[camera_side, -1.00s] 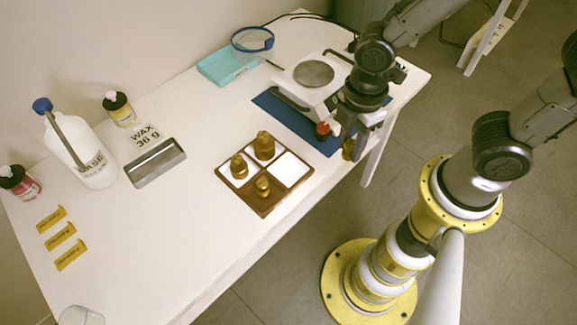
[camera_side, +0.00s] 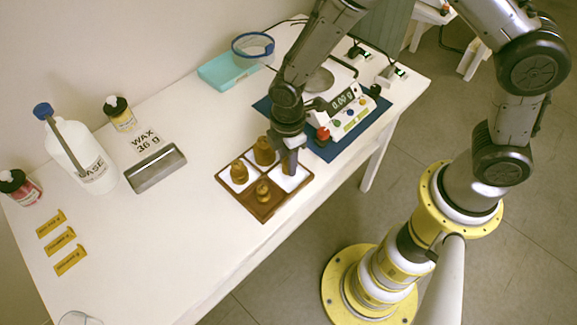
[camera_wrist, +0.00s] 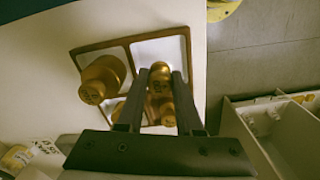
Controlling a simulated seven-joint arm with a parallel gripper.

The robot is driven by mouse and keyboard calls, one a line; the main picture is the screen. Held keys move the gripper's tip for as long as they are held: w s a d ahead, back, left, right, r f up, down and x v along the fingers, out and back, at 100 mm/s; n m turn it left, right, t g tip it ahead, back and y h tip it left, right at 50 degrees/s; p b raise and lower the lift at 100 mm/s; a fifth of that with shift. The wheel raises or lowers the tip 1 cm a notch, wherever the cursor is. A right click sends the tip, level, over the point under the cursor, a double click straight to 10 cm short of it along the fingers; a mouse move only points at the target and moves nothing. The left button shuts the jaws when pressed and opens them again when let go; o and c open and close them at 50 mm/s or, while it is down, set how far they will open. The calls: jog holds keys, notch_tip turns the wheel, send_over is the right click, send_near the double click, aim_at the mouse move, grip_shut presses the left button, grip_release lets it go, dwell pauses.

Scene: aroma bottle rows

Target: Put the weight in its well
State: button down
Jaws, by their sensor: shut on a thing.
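The wooden tray (camera_side: 264,216) has four wells with white floors, and it also shows in the wrist view (camera_wrist: 190,45). Brass weights stand in three wells: a large one (camera_side: 263,150) at the back, one at the left (camera_side: 238,172) and a small one (camera_side: 262,190) in front. My gripper (camera_side: 290,168) points down over the right well (camera_side: 292,181), whose white floor shows. In the wrist view my gripper (camera_wrist: 157,76) is shut on a brass weight (camera_wrist: 160,78). The side view hides that weight behind the fingers. I cannot tell whether it touches the well floor.
A scale (camera_side: 345,107) on a blue mat (camera_side: 322,150) stands behind the tray, near my arm. A metal trough (camera_side: 155,168), a wax card (camera_side: 147,141) and a white bottle (camera_side: 80,155) are to the left. The table front is mostly clear.

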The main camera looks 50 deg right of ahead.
jog(key=shift+s+f, duration=0.1)
jog(key=shift+f, duration=1.25)
jog(key=shift+f, duration=0.1)
jog(key=c, duration=0.8)
grip_release()
jog(key=shift+c, duration=0.2)
